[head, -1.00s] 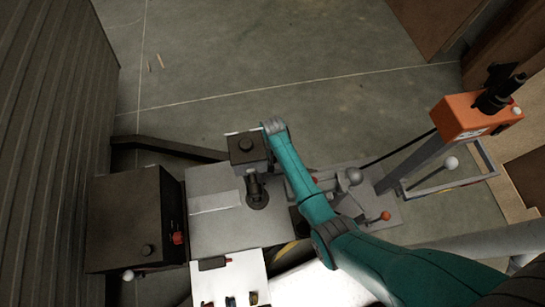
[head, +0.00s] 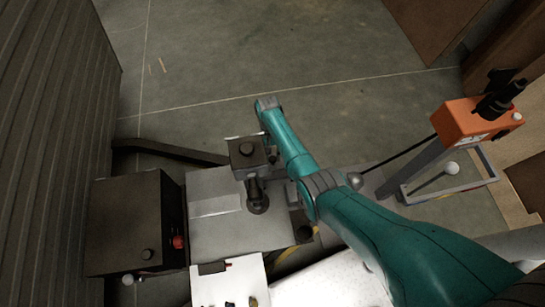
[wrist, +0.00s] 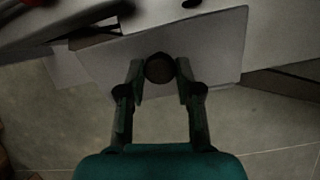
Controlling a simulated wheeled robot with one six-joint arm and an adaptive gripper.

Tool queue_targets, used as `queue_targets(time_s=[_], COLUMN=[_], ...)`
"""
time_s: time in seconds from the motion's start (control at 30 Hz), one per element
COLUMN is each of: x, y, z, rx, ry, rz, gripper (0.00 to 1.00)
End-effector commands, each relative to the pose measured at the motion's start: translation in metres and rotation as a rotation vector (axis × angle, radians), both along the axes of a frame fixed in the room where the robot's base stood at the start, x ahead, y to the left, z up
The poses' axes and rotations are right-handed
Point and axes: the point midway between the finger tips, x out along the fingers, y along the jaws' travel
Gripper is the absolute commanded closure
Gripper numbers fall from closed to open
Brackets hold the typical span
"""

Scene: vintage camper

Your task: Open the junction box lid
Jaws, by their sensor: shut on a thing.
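In the wrist view, my gripper (wrist: 160,90) has its two fingers on either side of a round dark knob (wrist: 159,67) and is shut on it. The knob sits on a flat pale panel, which looks like the lid (wrist: 215,48). The panel lies at an angle, with a dark gap beside its upper left edge. In the head view, my teal arm reaches in from the lower right. I cannot clearly make out the fingertips there. A white box (head: 230,282) with small dark and red parts stands at the bottom, partly cut off.
A dark box (head: 135,225) with a red knob stands left of a grey plate (head: 215,235). A black frame bar (head: 170,150) runs behind them. An orange-headed post (head: 465,118) stands at right. A ribbed wall (head: 55,150) bounds the left. The concrete floor beyond is clear.

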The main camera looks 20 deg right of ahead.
Motion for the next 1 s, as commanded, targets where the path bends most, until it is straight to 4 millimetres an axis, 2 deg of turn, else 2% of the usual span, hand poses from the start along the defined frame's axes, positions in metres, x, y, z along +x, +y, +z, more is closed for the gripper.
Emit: queue_targets(time_s=[0.3,1.0], x=[0.010,0.011], y=[-0.001,-0.001], z=[0.003,0.011], rx=[0.019,0.033], ry=[0.084,0.153], rz=[0.000,0.000], gripper=[1.00,1.00])
